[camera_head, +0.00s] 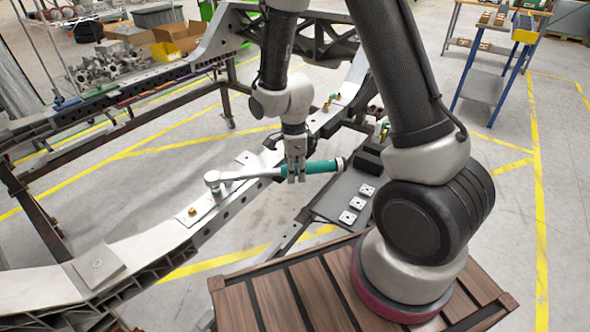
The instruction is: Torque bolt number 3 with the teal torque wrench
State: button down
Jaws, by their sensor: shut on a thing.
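My gripper (296,175) points down and is shut on the teal torque wrench (325,167), around its handle near the shaft. The wrench lies about level, with its grey shaft to the left and its round head (212,178) over the pale chassis rail (140,240). Whether the head touches a bolt beneath it cannot be told. A brass bolt (192,211) stands on a plate on the rail, a little below and left of the head. More brass fittings (328,103) show farther up the rail. No bolt numbers can be read.
A dark tray (340,203) with several small square metal pieces (347,217) lies right of the rail. A brown slatted wooden surface (240,305) is in front. Yellow and cardboard boxes (178,38) stand at the back left. A blue cart (485,90) stands at the right.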

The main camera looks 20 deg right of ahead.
jog(key=shift+s, duration=0.2)
jog(key=shift+s+a+m, duration=0.15)
jog(key=shift+s+m, duration=0.25)
jog(key=shift+s, duration=0.2)
jog(key=shift+s+a, duration=0.1)
jog(key=shift+s, duration=0.05)
jog(key=shift+s+a+m, duration=0.15)
jog(key=shift+s+m, duration=0.25)
jog(key=shift+s, duration=0.25)
jog(key=shift+s, duration=0.1)
dwell(0.4)
jog(key=shift+s+a+f+m, duration=0.1)
jog(key=shift+s+a+m, duration=0.2)
jog(key=shift+s, duration=0.15)
jog(key=shift+s+a, duration=0.1)
jog(key=shift+s, duration=0.3)
